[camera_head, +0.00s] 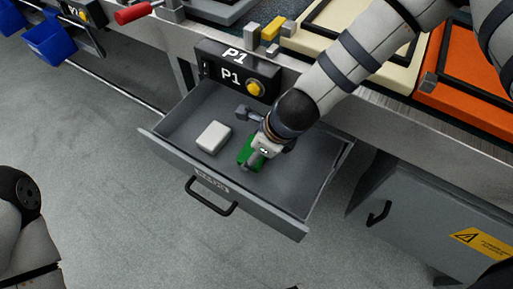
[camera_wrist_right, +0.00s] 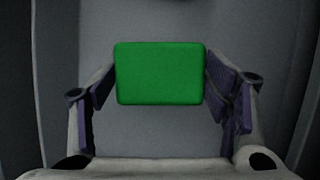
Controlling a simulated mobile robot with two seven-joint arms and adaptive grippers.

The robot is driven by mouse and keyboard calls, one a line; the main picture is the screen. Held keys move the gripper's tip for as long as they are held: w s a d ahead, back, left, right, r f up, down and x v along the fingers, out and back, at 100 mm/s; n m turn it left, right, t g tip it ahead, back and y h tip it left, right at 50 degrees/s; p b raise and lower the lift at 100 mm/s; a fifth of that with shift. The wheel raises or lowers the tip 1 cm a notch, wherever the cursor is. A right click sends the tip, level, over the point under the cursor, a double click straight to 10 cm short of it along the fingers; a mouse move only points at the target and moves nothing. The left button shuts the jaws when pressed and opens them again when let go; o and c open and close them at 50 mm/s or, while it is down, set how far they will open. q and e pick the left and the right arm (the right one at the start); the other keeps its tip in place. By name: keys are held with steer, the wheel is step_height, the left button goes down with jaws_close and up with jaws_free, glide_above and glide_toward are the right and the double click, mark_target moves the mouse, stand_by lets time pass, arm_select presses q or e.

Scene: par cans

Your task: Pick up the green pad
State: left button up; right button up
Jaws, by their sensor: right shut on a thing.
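The green pad (camera_head: 246,153) is in the open grey drawer (camera_head: 175,125), partly hidden by my right gripper (camera_head: 251,160). In the right wrist view the green pad (camera_wrist_right: 160,73) is a flat rectangle between the two fingers of my right gripper (camera_wrist_right: 160,85), with a finger at its left and right edges. The gripper is shut on it. I cannot tell whether the pad is clear of the drawer floor. My left gripper is not in view.
A white block (camera_head: 214,137) lies in the drawer left of the green pad. The drawer handle (camera_head: 211,197) is at its front. A black P1 panel with a yellow button (camera_head: 255,89) is above the drawer. A grey cabinet (camera_head: 415,215) stands at right.

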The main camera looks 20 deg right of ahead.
steer(key=shift+s+a+f+t+h, duration=0.2)
steer(key=shift+s+a+t+h, duration=0.2)
steer(key=shift+t+h, duration=0.3)
step_height(320, 180, up, 11)
steer(key=s+a+p, duration=0.2)
steer(key=a+p, duration=0.1)
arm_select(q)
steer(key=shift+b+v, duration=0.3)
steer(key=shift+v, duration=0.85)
arm_select(e)
steer(key=s+a+r+g+y, duration=0.1)
steer(key=s+a+y, duration=0.1)
steer(key=s+a, duration=1)
steer(key=shift+s+a+r+g, duration=0.3)
steer(key=shift+s+a+r, duration=0.05)
steer(key=shift+a, duration=1.75)
